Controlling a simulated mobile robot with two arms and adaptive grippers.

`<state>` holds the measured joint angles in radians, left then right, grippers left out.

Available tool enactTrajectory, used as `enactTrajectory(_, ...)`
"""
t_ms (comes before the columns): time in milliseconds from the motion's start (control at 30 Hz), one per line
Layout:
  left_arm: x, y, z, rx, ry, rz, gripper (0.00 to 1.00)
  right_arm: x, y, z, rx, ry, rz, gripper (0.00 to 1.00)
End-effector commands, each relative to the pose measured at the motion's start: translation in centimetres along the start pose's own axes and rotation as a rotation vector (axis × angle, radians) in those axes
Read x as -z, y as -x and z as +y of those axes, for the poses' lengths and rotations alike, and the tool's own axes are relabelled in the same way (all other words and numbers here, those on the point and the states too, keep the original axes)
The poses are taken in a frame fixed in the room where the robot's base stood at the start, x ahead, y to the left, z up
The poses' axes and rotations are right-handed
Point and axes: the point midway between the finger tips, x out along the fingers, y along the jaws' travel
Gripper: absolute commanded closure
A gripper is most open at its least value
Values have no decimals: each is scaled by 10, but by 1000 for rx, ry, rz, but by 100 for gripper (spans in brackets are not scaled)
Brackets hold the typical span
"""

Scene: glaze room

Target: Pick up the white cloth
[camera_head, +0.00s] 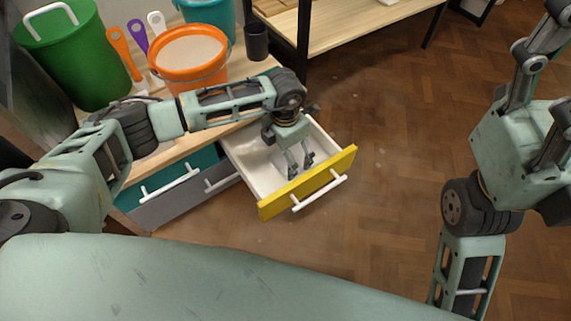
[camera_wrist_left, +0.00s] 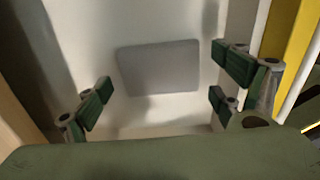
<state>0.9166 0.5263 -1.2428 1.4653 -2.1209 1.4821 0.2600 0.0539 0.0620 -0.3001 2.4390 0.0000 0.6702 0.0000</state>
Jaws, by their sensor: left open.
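A flat, pale grey-white rectangle, which looks like the white cloth (camera_wrist_left: 158,68), lies on the drawer floor in the left wrist view. In the head view I cannot make it out. The white-lined drawer (camera_head: 248,152) is pulled out and has a yellow front (camera_head: 310,183). My left gripper (camera_head: 300,168) points down into it, open and empty. In the left wrist view its fingers (camera_wrist_left: 165,100) stand on either side of the cloth, apart from it. My right gripper (camera_head: 535,85) is raised at the right edge, partly cut off, its fingertips unclear.
A white handle (camera_head: 320,194) juts from the drawer front. The parquet floor (camera_head: 400,120) is clear.

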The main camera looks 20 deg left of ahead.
Motion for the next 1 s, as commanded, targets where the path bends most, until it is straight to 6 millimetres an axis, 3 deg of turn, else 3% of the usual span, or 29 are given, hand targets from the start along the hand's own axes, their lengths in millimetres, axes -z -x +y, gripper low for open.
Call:
enactTrajectory(100, 0, -15, -1, 1, 0, 0, 12, 2, -1, -1, 8, 3, 22, 36)
enactTrajectory(433, 0, -17, 0, 1, -1, 0, 13, 3, -5, -1, 11, 4, 27, 36)
enactTrajectory(800, 0, -17, 0, 1, 0, 0, 44, 3, -5, -2, 11, 4, 28, 36)
enactTrajectory(1000, 0, -16, 0, 1, 0, 0, 44, 3, -5, -2, 11, 3, 28, 36)
